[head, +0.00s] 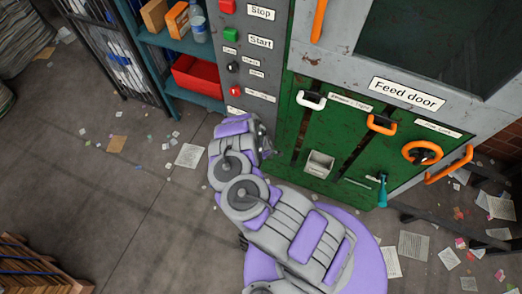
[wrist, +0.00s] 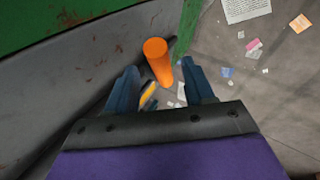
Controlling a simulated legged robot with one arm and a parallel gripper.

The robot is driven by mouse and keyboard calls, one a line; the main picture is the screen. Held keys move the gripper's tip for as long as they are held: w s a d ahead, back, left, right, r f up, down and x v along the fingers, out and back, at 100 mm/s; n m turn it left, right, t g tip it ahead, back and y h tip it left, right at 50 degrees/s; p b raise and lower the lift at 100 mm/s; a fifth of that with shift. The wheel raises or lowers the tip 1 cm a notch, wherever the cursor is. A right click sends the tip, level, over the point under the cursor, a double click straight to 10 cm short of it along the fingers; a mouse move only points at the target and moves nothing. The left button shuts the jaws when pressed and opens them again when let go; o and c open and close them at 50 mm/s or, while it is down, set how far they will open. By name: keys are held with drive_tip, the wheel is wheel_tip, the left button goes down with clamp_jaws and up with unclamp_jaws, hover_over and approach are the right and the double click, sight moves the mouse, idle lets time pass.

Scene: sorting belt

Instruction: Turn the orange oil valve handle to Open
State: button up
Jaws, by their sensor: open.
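An orange cylindrical handle (wrist: 158,62) shows in the wrist view, beside a grey metal panel. I take it to be the oil valve handle, though no label on it is readable. My gripper (wrist: 160,72) is open, one blue-grey finger on each side of the handle's near end. I cannot tell whether either finger touches it. In the head view my arm reaches to the foot of the grey control panel (head: 248,82). There the arm hides this handle, and the fingers are not clearly visible.
The green machine front (head: 335,155) carries a white handle (head: 311,100), an orange lever (head: 381,124) and an orange wheel (head: 422,153). A blue shelf (head: 172,42) with a red bin (head: 197,77) stands left. Paper scraps litter the mostly open floor.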

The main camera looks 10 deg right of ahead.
drive_tip(key=x, duration=0.1)
drive_tip(key=b+x, duration=0.1)
drive_tip(key=x, duration=0.2)
drive_tip(key=shift+d+f+b, duration=0.3)
drive_tip(key=shift+d+b, duration=0.1)
drive_tip(key=shift+w+a+f, duration=0.1)
drive_tip(key=shift+w+f, duration=0.15)
drive_tip(key=shift+f, duration=0.05)
drive_tip(key=shift+w+a+f+b, duration=0.2)
drive_tip(key=shift+a+f+b, duration=0.1)
drive_tip(key=shift+a+f, duration=0.1)
drive_tip(key=shift+d, duration=0.5)
drive_tip(key=shift+c, duration=1.1)
drive_tip(key=shift+a, duration=0.3)
clamp_jaws()
